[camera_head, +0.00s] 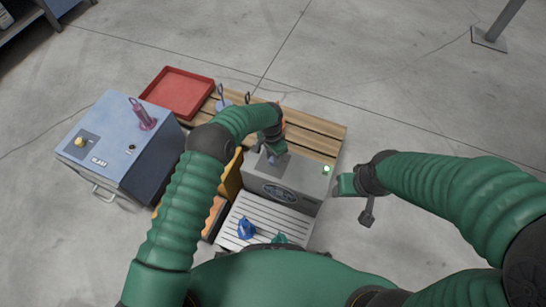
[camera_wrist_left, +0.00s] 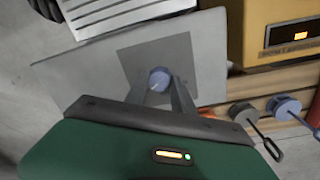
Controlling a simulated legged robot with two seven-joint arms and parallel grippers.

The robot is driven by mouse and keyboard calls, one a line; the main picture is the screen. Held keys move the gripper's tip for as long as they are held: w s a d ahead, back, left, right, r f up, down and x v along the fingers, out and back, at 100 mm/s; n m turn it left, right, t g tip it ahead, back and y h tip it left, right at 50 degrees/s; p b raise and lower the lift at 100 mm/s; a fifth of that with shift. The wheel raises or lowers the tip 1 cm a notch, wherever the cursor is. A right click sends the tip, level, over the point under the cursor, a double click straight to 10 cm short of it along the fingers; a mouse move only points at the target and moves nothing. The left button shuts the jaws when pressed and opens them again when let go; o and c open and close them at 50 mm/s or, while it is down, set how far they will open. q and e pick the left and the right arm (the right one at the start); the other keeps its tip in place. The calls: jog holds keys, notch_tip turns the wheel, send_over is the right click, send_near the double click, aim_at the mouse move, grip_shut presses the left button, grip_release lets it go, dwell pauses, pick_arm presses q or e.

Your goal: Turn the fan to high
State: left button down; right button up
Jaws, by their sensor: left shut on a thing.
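A grey box (camera_head: 287,192) with an oval logo on its front stands on the wooden pallet. My left gripper (camera_head: 272,158) is over its top, pointing down at a dark square panel. In the left wrist view, a small round blue-grey knob (camera_wrist_left: 158,79) stands on the dark panel (camera_wrist_left: 180,52), between the two fingers of my left gripper (camera_wrist_left: 158,88), which is shut on it. The gripper mostly hides the knob in the head view. A green light (camera_head: 326,170) shows on the box's right end. My right gripper (camera_head: 356,194) hangs free to the right of the box, its fingers unclear.
A blue-grey cabinet (camera_head: 125,150) with a yellow knob stands at left. A red tray (camera_head: 177,92) lies behind. A yellow unit (camera_wrist_left: 285,28) adjoins the grey box. A slatted white surface (camera_head: 265,220) with a blue item (camera_head: 246,228) lies in front.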

aim_at(272, 157)
pick_arm(q)
jog(key=shift+w, duration=0.1)
jog(key=c, duration=1.1)
grip_release()
jog(key=shift+o, duration=0.2)
notch_tip(272, 157, up, 17)
jog(key=p, duration=0.6)
jog(key=shift+w+a+p, duration=0.25)
jog(key=shift+w+p, duration=0.05)
jog(key=shift+p, duration=0.05)
jog(key=shift+f, duration=0.1)
